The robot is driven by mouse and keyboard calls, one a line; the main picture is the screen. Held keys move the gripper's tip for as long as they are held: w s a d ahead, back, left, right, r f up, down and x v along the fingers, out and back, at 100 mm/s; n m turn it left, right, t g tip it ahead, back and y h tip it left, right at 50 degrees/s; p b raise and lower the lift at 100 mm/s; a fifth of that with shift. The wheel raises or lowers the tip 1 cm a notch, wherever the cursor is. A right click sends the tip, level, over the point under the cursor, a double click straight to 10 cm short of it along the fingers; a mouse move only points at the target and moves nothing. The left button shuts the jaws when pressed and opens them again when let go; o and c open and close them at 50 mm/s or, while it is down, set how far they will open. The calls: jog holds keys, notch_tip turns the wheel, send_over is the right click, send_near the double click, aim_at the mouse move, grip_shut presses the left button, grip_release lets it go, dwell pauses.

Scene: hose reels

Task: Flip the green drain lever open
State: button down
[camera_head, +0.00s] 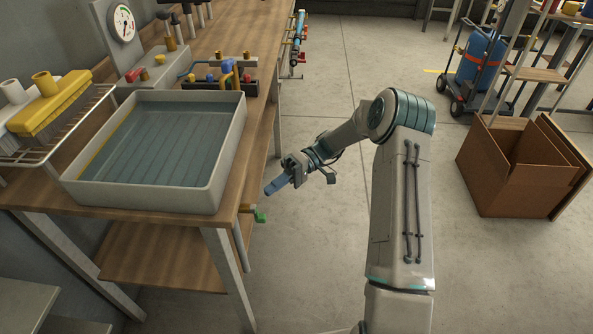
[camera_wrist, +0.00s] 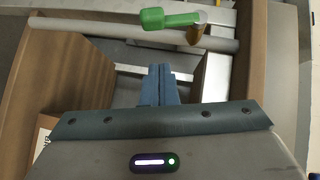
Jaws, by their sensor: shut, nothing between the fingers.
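The green drain lever (camera_head: 260,216) sits at the front right of the wooden bench, just below the grey basin (camera_head: 150,197). In the wrist view the lever (camera_wrist: 168,19) lies sideways near the top, joined at its right end to a metal pivot by a grey pipe (camera_wrist: 130,31). My gripper (camera_head: 270,191) is to the right of the bench edge, above and a little right of the lever in the head view. In the wrist view my gripper (camera_wrist: 160,72) has its blue fingers together, with nothing between them, pointing toward the lever and apart from it.
The basin holds water on the bench (camera_head: 225,208). A yellow brush (camera_head: 50,103) lies on a wire rack at left. A valve assembly (camera_head: 222,80) stands behind the basin. The floor beside the bench is clear.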

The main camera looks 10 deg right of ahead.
jog(key=v, duration=0.9)
jog(key=shift+s+d+r, duration=0.1)
jog(key=shift+d, duration=0.05)
jog(key=s+a+r+m+t+h+p, duration=0.1)
jog(key=s+a+r+m+h+p, duration=0.25)
jog(key=r, duration=0.55)
jog(key=s+d+r+m+t+h+p, duration=0.2)
jog(key=s+r+t+h+p, duration=0.3)
jog(key=s+r, duration=0.4)
jog(key=s+d+r+m+t+h+p, duration=0.3)
jog(key=s+r, duration=0.6)
jog(key=s, duration=0.5)
jog(key=d+t+h+p, duration=0.1)
jog(key=t+h+p, duration=0.1)
jog(key=shift+s+d+r+p, duration=0.25)
jog(key=shift+s+d+p, duration=0.05)
jog(key=shift+s+p, duration=0.1)
jog(key=shift+d, duration=0.1)
